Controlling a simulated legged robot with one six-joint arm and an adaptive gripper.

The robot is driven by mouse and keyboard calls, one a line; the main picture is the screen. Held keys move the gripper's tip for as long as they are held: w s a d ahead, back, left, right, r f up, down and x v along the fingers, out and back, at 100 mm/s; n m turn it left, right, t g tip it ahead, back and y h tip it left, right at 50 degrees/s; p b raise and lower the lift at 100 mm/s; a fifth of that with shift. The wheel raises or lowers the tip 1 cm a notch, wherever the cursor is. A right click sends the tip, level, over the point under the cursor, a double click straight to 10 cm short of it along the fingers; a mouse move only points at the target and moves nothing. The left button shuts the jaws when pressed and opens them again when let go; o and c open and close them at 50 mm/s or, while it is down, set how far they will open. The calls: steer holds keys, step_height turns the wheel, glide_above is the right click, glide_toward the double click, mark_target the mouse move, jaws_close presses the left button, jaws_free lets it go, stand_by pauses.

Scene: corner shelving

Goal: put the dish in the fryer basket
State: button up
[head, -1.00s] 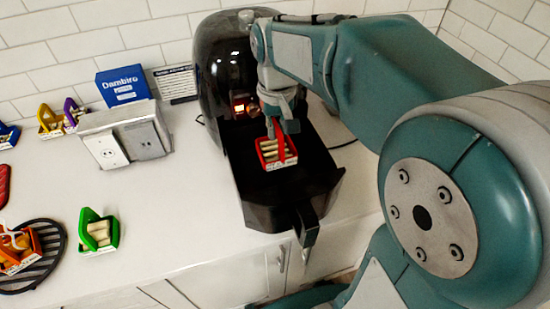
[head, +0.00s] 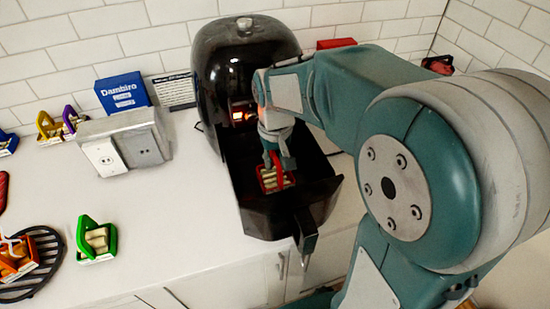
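A red dish (head: 270,182) with pale pieces in it and a red upright handle is inside the black fryer basket (head: 262,222), which is pulled out of the fryer (head: 222,70). My gripper (head: 276,164) points down over the basket with its fingers at the red handle and appears shut on it. The fingers partly hide the handle. The dish looks low in the basket, but I cannot tell whether it touches the basket floor.
A green dish (head: 97,240) stands on the counter. An orange dish (head: 18,258) is on a black round rack (head: 48,248). A grey socket box (head: 122,143) and a blue Dambiro box (head: 124,92) stand left of the fryer. The counter between them and the basket is clear.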

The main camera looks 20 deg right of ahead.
stand_by(0.3)
step_height(320, 180, up, 12)
steer(key=s+f+t, duration=0.1)
steer(key=s, duration=0.3)
steer(key=s+f+t, duration=0.1)
steer(key=s+t, duration=0.1)
steer(key=s, duration=0.3)
steer(key=s+f+t, duration=0.1)
steer(key=s+t, duration=0.1)
steer(key=s, duration=0.3)
steer(key=shift+s+f, duration=0.1)
steer(key=shift+s, duration=0.05)
steer(key=shift+s+f+t, duration=0.2)
steer(key=shift+f+t, duration=0.05)
steer(key=shift+t, duration=0.05)
steer(key=shift+c, duration=0.3)
stand_by(0.6)
